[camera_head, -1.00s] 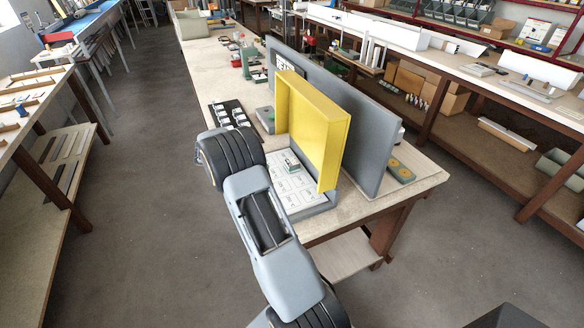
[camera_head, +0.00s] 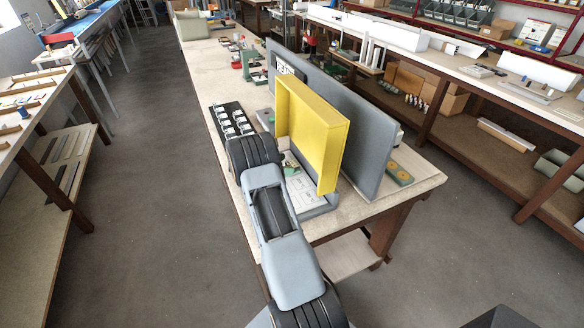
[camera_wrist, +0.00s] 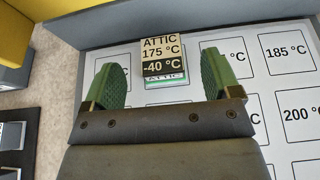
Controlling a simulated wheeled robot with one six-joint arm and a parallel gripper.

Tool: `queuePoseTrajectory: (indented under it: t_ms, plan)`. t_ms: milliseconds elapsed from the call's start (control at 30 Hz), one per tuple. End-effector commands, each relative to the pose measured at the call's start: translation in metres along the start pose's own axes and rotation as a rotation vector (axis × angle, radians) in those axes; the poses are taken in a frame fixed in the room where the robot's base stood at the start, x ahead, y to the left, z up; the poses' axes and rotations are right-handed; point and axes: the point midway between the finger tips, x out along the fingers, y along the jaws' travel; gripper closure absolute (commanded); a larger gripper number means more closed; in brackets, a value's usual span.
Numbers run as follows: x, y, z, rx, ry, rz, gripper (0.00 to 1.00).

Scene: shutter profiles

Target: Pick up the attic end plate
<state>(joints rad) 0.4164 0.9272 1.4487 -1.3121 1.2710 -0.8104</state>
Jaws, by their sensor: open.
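The attic end plate (camera_wrist: 166,57) is a small tan and black block marked "ATTIC 175 °C -40 °C", with a green and white lower edge. It stands on a white board (camera_wrist: 268,78) with printed temperature squares. In the wrist view my gripper (camera_wrist: 160,64) is open, with one green finger on each side of the plate and a gap on both sides. The fingers appear apart from it. In the head view my arm hides most of the gripper and the plate.
A yellow open-fronted housing (camera_head: 312,135) stands upright over the board (camera_head: 318,205), close to my arm. A tall grey panel (camera_head: 365,150) is behind it. A black tray (camera_head: 232,122) with several small pieces lies to the left. The floor left of the bench is clear.

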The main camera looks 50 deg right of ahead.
Motion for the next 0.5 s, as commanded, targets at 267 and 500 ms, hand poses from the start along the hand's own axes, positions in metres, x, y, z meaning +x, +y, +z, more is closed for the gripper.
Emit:
queuePoseTrajectory:
  t_ms: [267, 500]
  plan:
    - [0.036, -0.002, 0.005, -0.001, 0.001, -0.003, 0.17]
    - [0.043, -0.001, 0.003, -0.001, 0.0, 0.001, 0.17]
